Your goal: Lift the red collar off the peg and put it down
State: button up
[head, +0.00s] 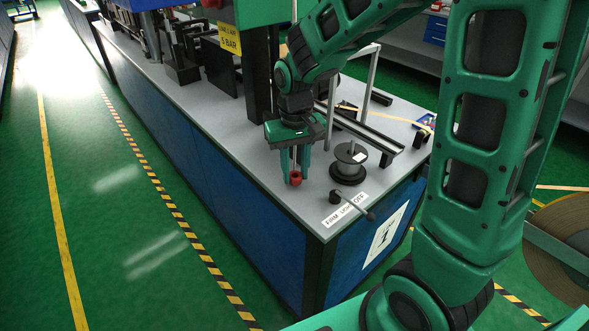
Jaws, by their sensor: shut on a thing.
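The red collar (295,178) is small and sits low at the near part of the grey bench top. My gripper (294,174) points straight down and is shut on the collar, with a green finger on either side of it. A thin pale upright rod (294,158), which looks like the peg, shows between the fingers above the collar. The collar appears to be around this rod, low down near the bench top. Whether its underside touches anything is too small to tell.
A lever with black knobs (352,205) and a FIRM/LIGHT/OFF label lie in front. A black post (258,75) rises behind, and rails (365,130) run behind right. Bare bench (240,150) is left.

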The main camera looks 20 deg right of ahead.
jog(key=shift+f, duration=0.5)
jog(key=o, duration=1.1)
jog(key=shift+r, duration=0.1)
notch_tip(320, 180, up, 7)
jog(key=shift+r, duration=0.15)
jog(key=s+d+m, duration=0.2)
jog(key=s+d, duration=0.3)
jog(key=s, duration=0.2)
jog(key=s+d+m, duration=0.1)
jog(key=s+d, duration=0.5)
jog(key=s, duration=0.2)
jog(key=s+d+r+m, duration=0.1)
jog(key=s+d+m, duration=0.1)
jog(key=s+d, duration=0.4)
jog(key=shift+s+d+m, duration=0.25)
jog(key=shift+s+m, duration=0.05)
jog(key=shift+s, duration=0.85)
